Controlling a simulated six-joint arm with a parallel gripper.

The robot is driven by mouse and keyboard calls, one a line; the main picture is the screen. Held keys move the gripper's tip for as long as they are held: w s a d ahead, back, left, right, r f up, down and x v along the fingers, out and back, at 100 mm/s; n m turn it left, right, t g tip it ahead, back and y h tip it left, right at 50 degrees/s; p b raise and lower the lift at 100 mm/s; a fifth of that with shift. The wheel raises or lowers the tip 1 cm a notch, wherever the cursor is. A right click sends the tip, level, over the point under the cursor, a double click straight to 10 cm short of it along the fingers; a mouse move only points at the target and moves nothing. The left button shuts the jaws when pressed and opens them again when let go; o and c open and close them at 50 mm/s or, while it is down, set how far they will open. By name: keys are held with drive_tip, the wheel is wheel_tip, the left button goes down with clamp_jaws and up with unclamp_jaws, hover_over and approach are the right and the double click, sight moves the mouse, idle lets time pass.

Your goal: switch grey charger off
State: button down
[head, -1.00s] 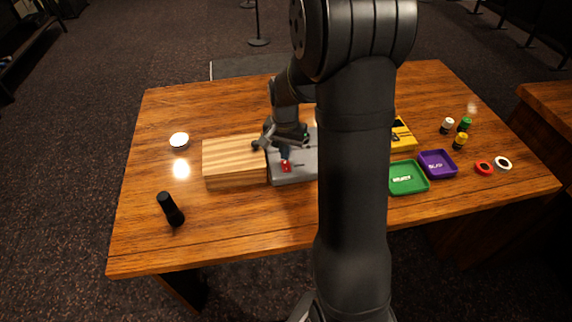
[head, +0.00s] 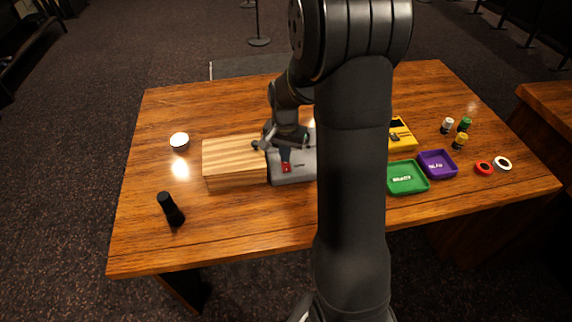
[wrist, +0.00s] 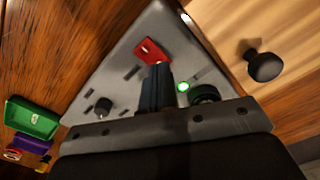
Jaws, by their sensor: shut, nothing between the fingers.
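The grey charger (head: 296,173) sits on the table in the head view, partly hidden behind my arm. The red switch also shows in the head view (head: 286,168). My gripper (wrist: 156,72) is shut and empty, its fingertips just below the red switch in the wrist view. I cannot tell whether they touch it. In the head view my gripper (head: 285,158) is over the charger.
A striped wooden box (head: 235,158) with a dark knob stands directly left of the charger.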

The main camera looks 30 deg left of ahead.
drive_tip(key=shift+f, duration=0.45)
drive_tip(key=shift+r, duration=3.5)
wheel_tip(320, 180, down, 7)
drive_tip(key=shift+f, duration=0.1)
drive_tip(key=shift+r, duration=0.2)
